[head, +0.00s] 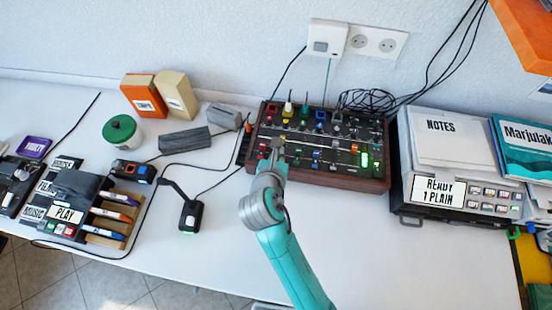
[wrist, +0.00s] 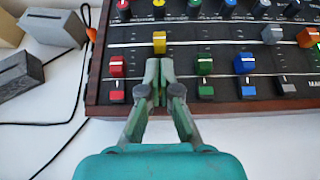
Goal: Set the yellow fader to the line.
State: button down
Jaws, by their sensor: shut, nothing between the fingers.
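The yellow fader (wrist: 159,42) is a small upright cap on the dark mixer panel (wrist: 180,32), near the left end. In the wrist view it sits higher up its track than the red fader (wrist: 116,66) and green fader (wrist: 204,67). My gripper (wrist: 159,72) is shut and empty, its fingertips just on the near side of the yellow cap, over the lower track. I cannot tell whether they touch it. Thin pale lines cross the panel; which one is the target is unclear. In the head view my gripper (head: 276,153) is over the mixer's left part.
A blue fader (wrist: 244,63) stands right of the green one, and a row of coloured knobs (wrist: 194,8) runs behind. The mixer has a raised wooden rim (head: 335,181). A grey printer (head: 455,165) stands right.

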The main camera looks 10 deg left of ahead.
jog(key=shift+x, duration=1.6)
jog(key=shift+w, duration=0.75)
jog(key=shift+s, duration=0.1)
